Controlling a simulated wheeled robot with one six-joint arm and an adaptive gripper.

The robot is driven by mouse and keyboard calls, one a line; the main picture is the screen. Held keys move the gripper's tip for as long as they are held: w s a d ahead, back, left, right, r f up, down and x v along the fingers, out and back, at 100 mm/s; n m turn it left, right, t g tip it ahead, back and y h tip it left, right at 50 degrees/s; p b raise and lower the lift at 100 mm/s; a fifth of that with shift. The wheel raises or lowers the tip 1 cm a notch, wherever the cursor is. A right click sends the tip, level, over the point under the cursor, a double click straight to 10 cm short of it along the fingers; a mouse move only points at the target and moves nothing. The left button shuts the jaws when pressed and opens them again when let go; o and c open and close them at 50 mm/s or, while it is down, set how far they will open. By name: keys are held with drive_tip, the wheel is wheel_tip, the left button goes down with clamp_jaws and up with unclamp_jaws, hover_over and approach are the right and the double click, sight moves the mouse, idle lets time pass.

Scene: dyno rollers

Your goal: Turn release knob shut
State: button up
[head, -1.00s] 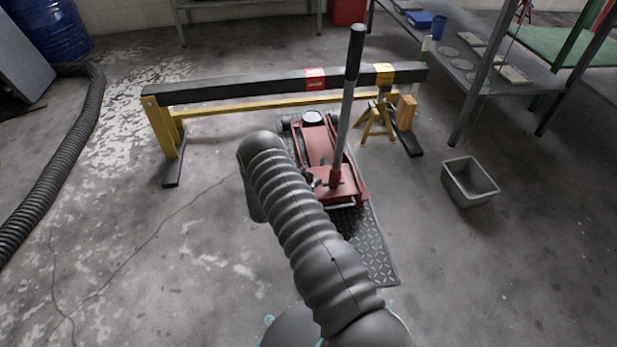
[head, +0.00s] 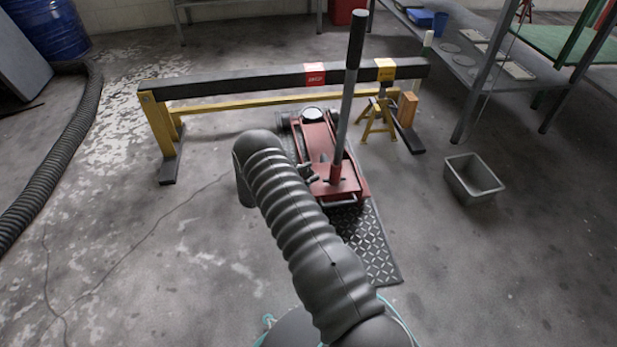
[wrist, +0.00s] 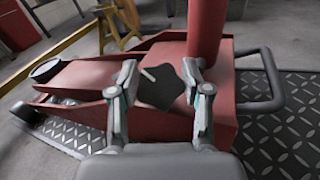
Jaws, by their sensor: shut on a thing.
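The release knob (wrist: 160,87) is a dark, star-shaped knob with a white mark, on the red floor jack (wrist: 75,75) near the base of its handle. In the wrist view, the fingers of my gripper (wrist: 162,82) stand on either side of the knob, shut on it. The white mark points up and to the left. In the head view, the red jack (head: 318,138) stands on the floor with its handle (head: 348,90) up. My arm hides part of the jack there, and the knob is hard to make out.
A black beam (head: 230,87) on yellow legs spans behind the jack, with a yellow stand (head: 377,120) below its right part. A dark tread plate (head: 372,245) lies under the jack. A grey bin (head: 472,180) and a metal bench stand at right.

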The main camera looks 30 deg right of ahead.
drive_tip(key=m+g+y, duration=0.1)
drive_tip(key=m+g, duration=0.1)
drive_tip(key=m, duration=0.1)
drive_tip(key=m+g, duration=0.3)
drive_tip(key=shift+y, duration=0.4)
drive_tip(key=shift+m+g, duration=0.4)
drive_tip(key=shift+m, duration=0.1)
drive_tip(key=o, duration=1.2)
drive_tip(key=v, duration=1.2)
drive_tip(key=shift+r, duration=0.15)
